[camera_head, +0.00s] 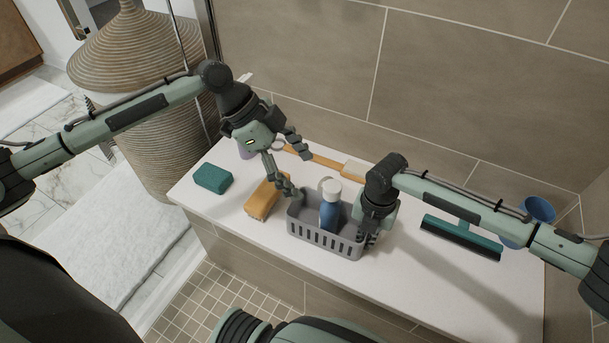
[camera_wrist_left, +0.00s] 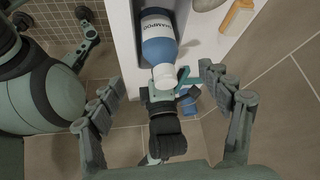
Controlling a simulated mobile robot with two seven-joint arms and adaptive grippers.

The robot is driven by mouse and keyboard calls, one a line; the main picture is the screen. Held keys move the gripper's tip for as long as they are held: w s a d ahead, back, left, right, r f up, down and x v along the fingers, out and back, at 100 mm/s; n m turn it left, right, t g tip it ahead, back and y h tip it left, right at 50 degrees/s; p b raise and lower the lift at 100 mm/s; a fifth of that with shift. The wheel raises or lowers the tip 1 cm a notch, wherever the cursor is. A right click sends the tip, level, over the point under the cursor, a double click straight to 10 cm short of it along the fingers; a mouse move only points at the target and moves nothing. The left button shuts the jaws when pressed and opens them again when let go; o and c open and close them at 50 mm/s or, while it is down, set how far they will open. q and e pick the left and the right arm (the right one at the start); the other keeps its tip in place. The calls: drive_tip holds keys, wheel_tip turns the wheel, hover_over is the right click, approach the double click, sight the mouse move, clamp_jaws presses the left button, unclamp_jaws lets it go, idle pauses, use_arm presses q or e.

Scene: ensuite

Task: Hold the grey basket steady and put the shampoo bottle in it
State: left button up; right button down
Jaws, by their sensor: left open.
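The grey basket (camera_head: 302,229) stands on the white ledge, with slots in its walls. The shampoo bottle (camera_head: 329,214), blue with a white cap, stands roughly upright inside it. The bottle also shows in the left wrist view (camera_wrist_left: 159,44), its label readable. My left gripper (camera_head: 296,172) is open and empty, above and to the left of the basket, with its fingers apart and clear of the bottle. My right gripper (camera_head: 366,236) is at the basket's right end wall. Its wrist hides much of its fingers, so its grip on the wall is unclear.
A wooden-handled brush (camera_head: 318,159) lies behind. A teal squeegee (camera_head: 460,237) and blue cup (camera_head: 537,208) are at right. A tiled wall (camera_head: 450,80) rises behind.

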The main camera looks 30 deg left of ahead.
drive_tip(key=c, duration=1.6)
unclamp_jaws()
drive_tip(key=shift+c, duration=0.2)
